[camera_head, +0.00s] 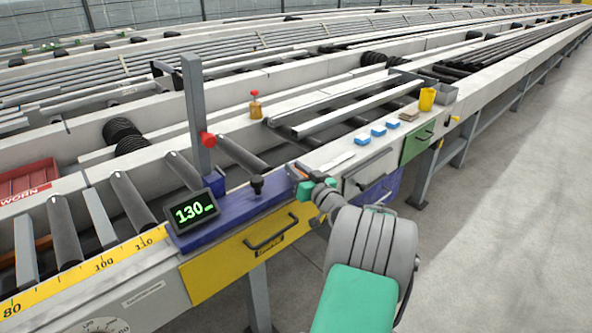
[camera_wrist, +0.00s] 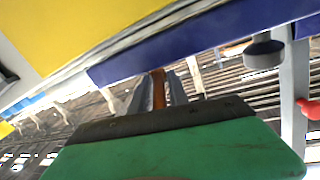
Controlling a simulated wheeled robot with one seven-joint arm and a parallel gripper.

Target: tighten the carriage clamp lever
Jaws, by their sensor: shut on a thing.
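The blue carriage (camera_head: 235,212) sits on the table's front rail, with a grey upright post, a display reading 130 and a black knob (camera_head: 257,184). My gripper (camera_head: 299,172) is at the carriage's right end, reaching in from the front right. In the wrist view my gripper (camera_wrist: 158,92) has its two grey fingers shut on an orange-brown bar, which appears to be the clamp lever (camera_wrist: 158,82). The lever's upper end meets the blue carriage edge (camera_wrist: 200,42) there. In the head view the lever is mostly hidden by my fingers, so its angle is hard to tell.
A red knob (camera_head: 208,139) is on the post. A yellow drawer front (camera_head: 250,250) with a black handle is below the carriage. The floor at right is clear.

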